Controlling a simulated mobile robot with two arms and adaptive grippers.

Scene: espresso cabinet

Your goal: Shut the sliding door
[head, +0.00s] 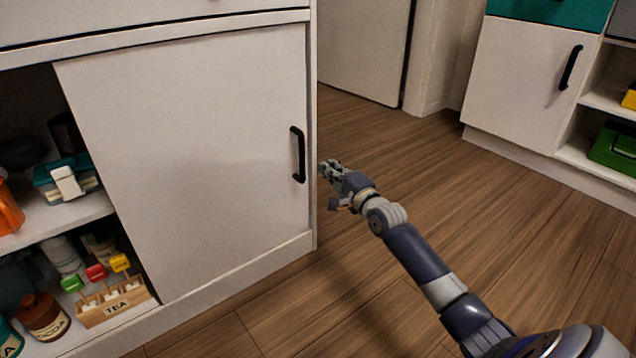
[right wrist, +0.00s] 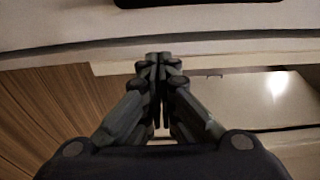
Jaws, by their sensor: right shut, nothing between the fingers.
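The sliding door (head: 190,150) is a white panel on the cabinet at left in the head view. It covers the right part of the opening, and the left part stands open. Its black upright handle (head: 298,154) is near the door's right edge. My right gripper (head: 328,167) is shut and empty, just right of the cabinet's right edge and of the handle, with a gap between them in the picture. In the right wrist view its closed fingertips (right wrist: 158,58) point at a pale edge. My left gripper is out of view.
Another white cabinet (head: 522,85) stands at right. Wooden floor (head: 480,210) between them is clear.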

